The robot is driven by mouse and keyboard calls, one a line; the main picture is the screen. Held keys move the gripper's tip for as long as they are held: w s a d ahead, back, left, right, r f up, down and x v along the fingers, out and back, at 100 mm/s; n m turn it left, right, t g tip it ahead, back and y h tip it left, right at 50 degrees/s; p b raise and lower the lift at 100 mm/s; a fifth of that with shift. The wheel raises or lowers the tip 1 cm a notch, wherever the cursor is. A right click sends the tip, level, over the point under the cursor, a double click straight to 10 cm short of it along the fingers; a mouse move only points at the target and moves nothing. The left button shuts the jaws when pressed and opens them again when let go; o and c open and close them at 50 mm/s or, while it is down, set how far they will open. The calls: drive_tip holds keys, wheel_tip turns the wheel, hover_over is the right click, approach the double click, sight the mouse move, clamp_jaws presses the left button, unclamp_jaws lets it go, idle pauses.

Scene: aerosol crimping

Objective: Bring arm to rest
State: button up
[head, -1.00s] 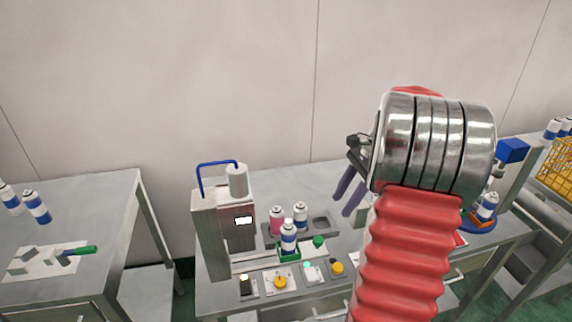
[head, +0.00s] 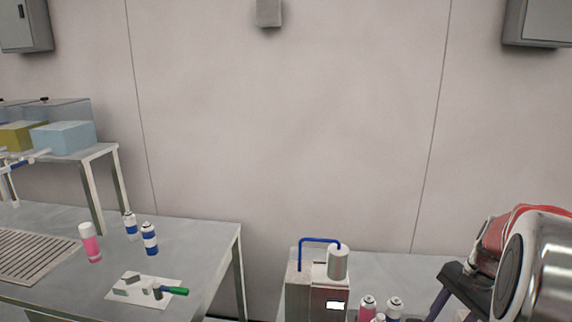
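My arm is at the right edge of the head view, cut off by the frame. Its silver and red links show, with my gripper (head: 449,312) hanging down on their left side. The gripper's purple fingers point down and stand apart, and no object shows between them. Their tips run to the bottom edge of the picture. The gripper is to the right of a pink can (head: 367,308) and a white and blue can (head: 394,307). I cannot tell its height above the bench.
The crimping machine (head: 301,291) with a blue tube stands left of these cans. The left table (head: 205,235) holds another pink can (head: 90,242), two blue and white cans, a white sheet (head: 120,293) with a green-handled tool (head: 172,291), and a grate.

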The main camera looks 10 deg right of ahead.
drive_tip(key=s+a+r+n+t, duration=0.1)
drive_tip(key=a+n, duration=0.4)
drive_tip(key=a, duration=0.5)
drive_tip(key=s+a+r+n+t+h, duration=0.1)
drive_tip(key=a+r+n, duration=0.4)
drive_tip(key=a, duration=0.6)
drive_tip(key=s+a+r+n+t+h, duration=0.1)
drive_tip(key=s+a+r+n, duration=0.3)
drive_tip(key=a, duration=0.6)
drive_tip(key=shift+s+a+n+t, duration=0.25)
drive_tip(key=shift+s+n+t, duration=0.35)
drive_tip(key=shift+n+t, duration=0.25)
